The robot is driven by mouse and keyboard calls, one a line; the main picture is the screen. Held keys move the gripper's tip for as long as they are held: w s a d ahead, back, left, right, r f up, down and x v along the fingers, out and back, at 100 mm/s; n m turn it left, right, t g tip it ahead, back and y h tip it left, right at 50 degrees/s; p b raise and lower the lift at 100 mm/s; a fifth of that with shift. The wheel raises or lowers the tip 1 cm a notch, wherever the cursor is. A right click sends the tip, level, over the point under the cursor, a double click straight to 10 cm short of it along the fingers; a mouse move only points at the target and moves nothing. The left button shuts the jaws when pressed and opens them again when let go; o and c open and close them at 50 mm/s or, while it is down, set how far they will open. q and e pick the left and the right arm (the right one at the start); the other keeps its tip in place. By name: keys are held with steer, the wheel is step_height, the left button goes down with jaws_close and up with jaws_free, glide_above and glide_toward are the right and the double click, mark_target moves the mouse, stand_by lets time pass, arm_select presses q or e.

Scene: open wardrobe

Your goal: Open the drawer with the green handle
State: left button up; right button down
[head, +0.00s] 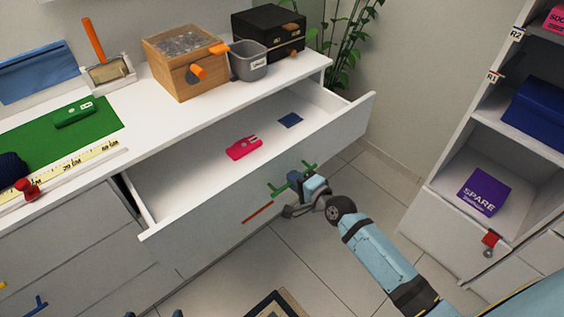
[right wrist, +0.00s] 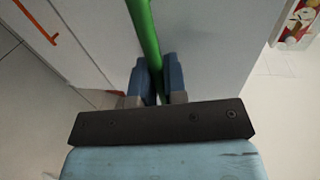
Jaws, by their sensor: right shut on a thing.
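The drawer (head: 255,183) at the top of the white dresser stands pulled out, and its inside shows. Its green handle (head: 278,190) is on the front panel, and it also shows as a green bar in the right wrist view (right wrist: 143,32). My right gripper (head: 300,185) is at the handle, and in the right wrist view its blue fingers (right wrist: 158,80) are shut on the green bar. A pink object (head: 243,148) and a small dark blue piece (head: 289,120) lie inside the drawer. My left gripper does not show clearly.
A lower drawer has an orange-red handle (head: 257,212). The dresser top holds a wooden box (head: 180,75), a grey bin (head: 248,68) and a black box (head: 270,38). A shelf unit with a purple box (head: 482,192) stands right. Tiled floor (head: 330,235) lies between.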

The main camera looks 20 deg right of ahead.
arm_select(q)
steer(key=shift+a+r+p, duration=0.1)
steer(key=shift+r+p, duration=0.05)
steer(key=shift+p, duration=0.45)
arm_select(e)
steer(key=f+v, duration=0.1)
steer(key=v, duration=0.6)
steer(key=shift+s, duration=0.45)
steer(key=shift+d+f, duration=0.1)
steer(key=shift+f, duration=0.05)
steer(key=c, duration=1.2)
jaws_free()
arm_select(q)
steer(key=shift+p, duration=0.35)
arm_select(e)
steer(key=v, duration=1.4)
steer(key=shift+w, duration=0.1)
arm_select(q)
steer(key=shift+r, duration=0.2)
